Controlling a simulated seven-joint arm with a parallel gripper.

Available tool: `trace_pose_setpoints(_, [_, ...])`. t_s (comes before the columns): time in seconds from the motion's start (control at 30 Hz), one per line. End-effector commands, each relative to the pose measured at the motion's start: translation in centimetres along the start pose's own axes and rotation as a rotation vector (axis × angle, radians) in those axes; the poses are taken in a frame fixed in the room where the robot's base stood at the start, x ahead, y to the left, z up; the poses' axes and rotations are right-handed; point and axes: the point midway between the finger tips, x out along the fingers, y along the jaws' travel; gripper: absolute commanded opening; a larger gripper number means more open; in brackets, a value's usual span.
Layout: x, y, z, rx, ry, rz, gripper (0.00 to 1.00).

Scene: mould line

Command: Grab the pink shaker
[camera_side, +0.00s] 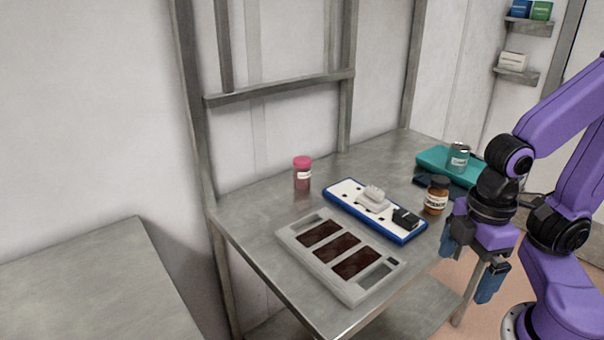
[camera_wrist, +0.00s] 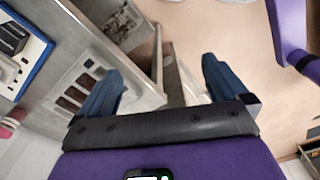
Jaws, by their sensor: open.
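The pink shaker (camera_side: 302,174) stands upright near the back left of the metal table. It has a pink lid and a label on its body. It also shows at the left edge of the wrist view (camera_wrist: 12,122). My gripper (camera_side: 468,272) is open and empty off the table's right front edge, well apart from the shaker. In the wrist view its two blue fingers (camera_wrist: 160,78) are spread, with floor and table edge between and beyond them.
A grey mould tray (camera_side: 290,237) with dark slabs lies at the front. Behind it is a blue-edged white board (camera_side: 345,202) carrying a pale block and a black piece. A brown jar (camera_side: 436,196), a teal tray (camera_side: 432,158) and a grey-lidded jar (camera_side: 458,158) stand right.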

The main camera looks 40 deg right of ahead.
Motion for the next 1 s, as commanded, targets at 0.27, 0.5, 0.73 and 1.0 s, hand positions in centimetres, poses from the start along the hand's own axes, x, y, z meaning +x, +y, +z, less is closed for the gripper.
trace_pose_setpoints(0.27, [0.0, 0.0, 0.0, 0.0, 0.0, 0.0, 0.87])
trace_pose_setpoints(0.5, [0.1, 1.7, -1.4, -0.041, -0.026, 0.049, 0.87])
trace_pose_setpoints(0.73, [0.3, 8.8, -6.7, -0.225, -0.149, 0.236, 0.87])
trace_pose_setpoints(1.0, [1.0, 18.6, -12.9, -0.471, -0.366, 0.437, 0.87])
